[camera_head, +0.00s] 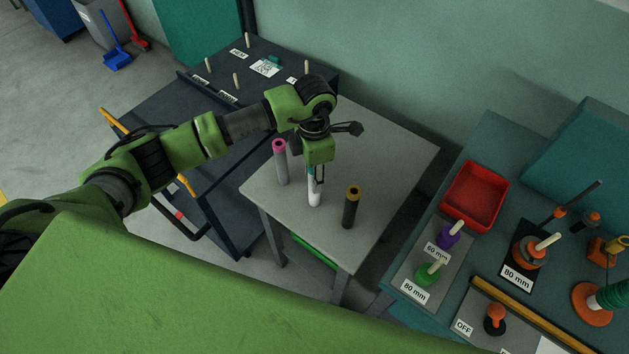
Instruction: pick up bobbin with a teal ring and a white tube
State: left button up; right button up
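The white tube of a bobbin (314,193) stands upright on the small grey table. A bit of teal shows near its top, but my gripper hides most of that end. My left gripper (314,171) points down from above, with its fingers at the bobbin's upper end. I cannot tell whether the fingers are closed on it or only beside it. My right gripper is not in view.
A grey bobbin with a pink ring (281,162) stands to the left, and a dark bobbin with a yellow ring (351,207) to the right. The grey table (395,150) is clear at the back right. A red tray (474,195) lies on the teal bench.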

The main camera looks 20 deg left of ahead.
pick_arm(q)
jog(key=shift+f, duration=1.25)
grip_shut()
jog(key=shift+r, duration=0.1)
